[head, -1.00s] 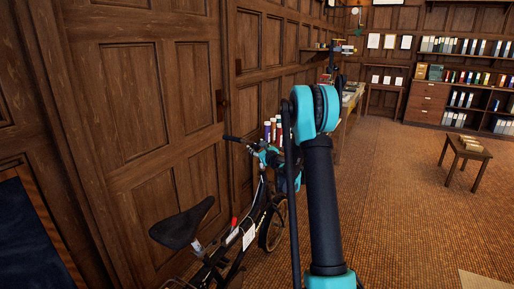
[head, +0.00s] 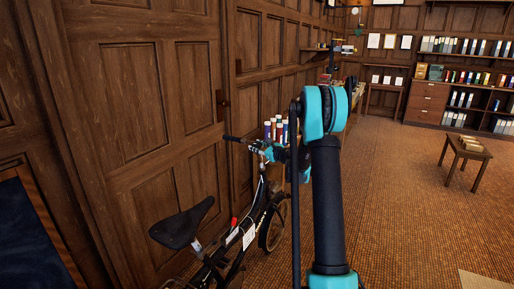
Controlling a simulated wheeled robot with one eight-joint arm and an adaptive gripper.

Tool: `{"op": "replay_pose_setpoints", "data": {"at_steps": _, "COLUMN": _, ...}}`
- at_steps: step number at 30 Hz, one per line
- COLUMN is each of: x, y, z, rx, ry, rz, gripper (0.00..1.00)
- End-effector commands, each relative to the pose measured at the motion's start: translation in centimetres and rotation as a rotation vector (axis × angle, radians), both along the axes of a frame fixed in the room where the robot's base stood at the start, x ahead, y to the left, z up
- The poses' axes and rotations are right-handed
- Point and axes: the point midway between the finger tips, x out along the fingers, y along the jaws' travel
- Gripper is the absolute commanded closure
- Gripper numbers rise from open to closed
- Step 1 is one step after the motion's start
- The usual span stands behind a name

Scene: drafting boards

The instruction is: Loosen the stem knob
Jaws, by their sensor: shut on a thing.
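A black bicycle (head: 240,233) with a dark saddle stands by the panelled wall, left of my arm. Its handlebar (head: 236,139) shows beyond the saddle. My gripper (head: 264,152), small and teal and black, is at the stem by the handlebar, left of my raised arm. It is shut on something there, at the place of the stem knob. The knob itself is too small and too covered by my gripper to make out. My own arm hides the right part of the handlebar.
Several tubes with coloured caps (head: 279,127) stand behind the handlebar. A wooden door (head: 140,120) and panelled wall run close along the left. A low stool (head: 466,150) with small items stands on the open carpet at right, before shelves of binders (head: 468,75).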

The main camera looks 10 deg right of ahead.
Motion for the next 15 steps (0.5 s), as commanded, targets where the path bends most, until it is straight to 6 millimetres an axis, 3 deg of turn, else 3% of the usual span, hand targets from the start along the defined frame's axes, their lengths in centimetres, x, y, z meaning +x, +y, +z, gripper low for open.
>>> {"op": "replay_pose_setpoints", "data": {"at_steps": 15, "x": 0.02, "y": -0.05, "z": 0.0, "rx": -0.072, "ry": 0.052, "rz": 0.243, "gripper": 0.93}}
